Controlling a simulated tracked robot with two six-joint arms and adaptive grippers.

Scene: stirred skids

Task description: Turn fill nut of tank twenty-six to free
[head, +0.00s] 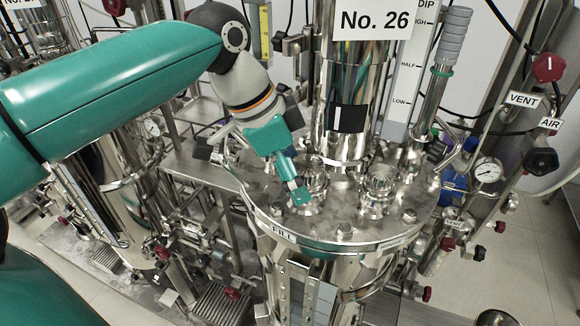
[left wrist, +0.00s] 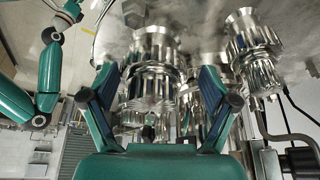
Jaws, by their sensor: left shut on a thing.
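Tank twenty-six carries a "No. 26" sign (head: 372,21) on its central column. On its round metal lid (head: 345,218), a shiny ribbed fill nut (head: 314,179) stands behind the "FILL" label (head: 283,232). My left gripper (head: 298,194) reaches down from the left, with its visible fingertip against this nut. In the left wrist view, the fingers of the left gripper (left wrist: 157,88) stand on both sides of the ribbed metal nut (left wrist: 152,82). The far finger is hidden in the head view. My right gripper does not show.
A second ribbed fitting (head: 378,185) stands close to the right on the lid. The tall column (head: 345,80) rises just behind the nut. Bolts ring the lid's rim. A pressure gauge (head: 488,171) and red and black valve knobs are at the right.

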